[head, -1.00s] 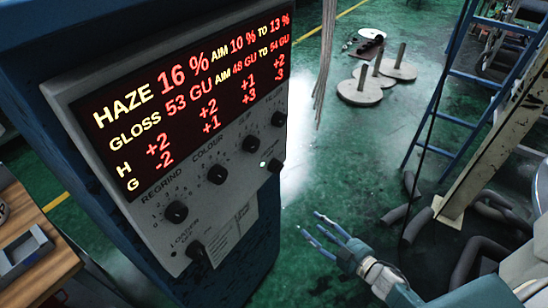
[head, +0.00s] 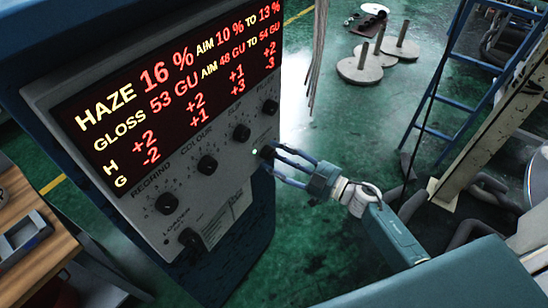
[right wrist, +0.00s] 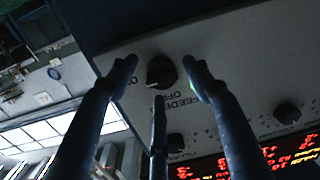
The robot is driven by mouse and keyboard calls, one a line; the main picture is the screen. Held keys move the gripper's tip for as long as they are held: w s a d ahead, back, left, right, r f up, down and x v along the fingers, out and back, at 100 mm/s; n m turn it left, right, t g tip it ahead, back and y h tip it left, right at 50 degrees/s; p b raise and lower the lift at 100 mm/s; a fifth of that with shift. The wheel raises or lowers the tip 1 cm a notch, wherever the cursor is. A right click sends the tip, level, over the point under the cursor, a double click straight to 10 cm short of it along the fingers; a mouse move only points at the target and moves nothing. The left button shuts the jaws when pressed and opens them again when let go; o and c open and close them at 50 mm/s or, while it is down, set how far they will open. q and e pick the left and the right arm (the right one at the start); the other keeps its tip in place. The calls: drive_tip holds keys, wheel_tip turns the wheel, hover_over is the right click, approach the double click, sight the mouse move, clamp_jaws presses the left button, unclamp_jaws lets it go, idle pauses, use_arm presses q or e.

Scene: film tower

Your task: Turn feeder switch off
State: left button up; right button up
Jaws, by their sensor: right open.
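The feeder switch (head: 267,152) is a small black rotary knob at the lower right of the grey control panel (head: 225,180). It also shows in the right wrist view as a dark round knob (right wrist: 160,71) beside upside-down "FEEDER" and "OFF" lettering. Its pointer direction is not clear. My right gripper (head: 277,165) is open at the panel's right edge. In the right wrist view its blue fingers (right wrist: 161,88) stand spread, one on each side of the knob and one below it in the picture. I cannot tell whether they touch it. My left gripper is out of view.
Other black knobs, such as the colour knob (head: 207,165) and loader switch (head: 190,240), sit nearby under the red-lettered display (head: 180,85). A small lit lamp (head: 255,152) is beside the feeder switch.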

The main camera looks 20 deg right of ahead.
drive_tip(key=shift+w+a+r, duration=0.1)
drive_tip(key=shift+w+a, duration=0.25)
drive_tip(key=shift+a, duration=0.05)
drive_tip(key=shift+c, duration=0.3)
drive_tip(key=c, duration=1.1)
drive_tip(key=shift+o, duration=0.2)
drive_tip(key=shift+n, duration=0.6)
drive_tip(key=shift+c, duration=0.2)
drive_tip(key=n+b, duration=0.2)
drive_tip(key=n, duration=0.5)
drive_tip(key=o, duration=1.2)
drive_tip(key=shift+c, duration=0.2)
